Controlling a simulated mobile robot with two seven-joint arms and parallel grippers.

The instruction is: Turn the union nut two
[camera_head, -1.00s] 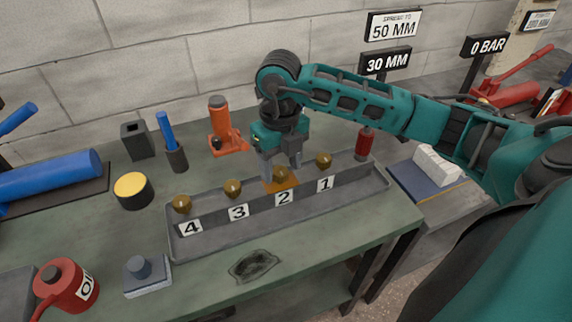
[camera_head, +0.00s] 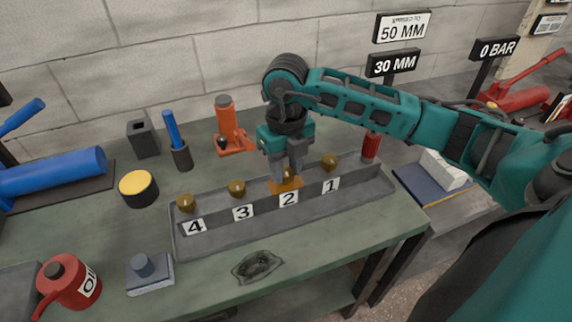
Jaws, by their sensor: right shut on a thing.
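Union nut two (camera_head: 287,174) is a brass-coloured nut behind the label 2 on the long grey tray (camera_head: 230,235), with an orange patch (camera_head: 287,186) by it. My right gripper (camera_head: 287,178) reaches down from above and is shut on nut two, its fingers partly hiding it. The other brass nuts stand in the same row: nut one (camera_head: 330,162) to the right, nut three (camera_head: 237,188) and nut four (camera_head: 185,203) to the left. My left gripper is not in view.
A red cylinder (camera_head: 371,147) stands at the tray's right end. An orange jack (camera_head: 230,130), a blue-handled tool (camera_head: 175,138) and a yellow-topped can (camera_head: 138,187) stand behind. A red oil can (camera_head: 68,284) and a grey block (camera_head: 150,275) are in front at left.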

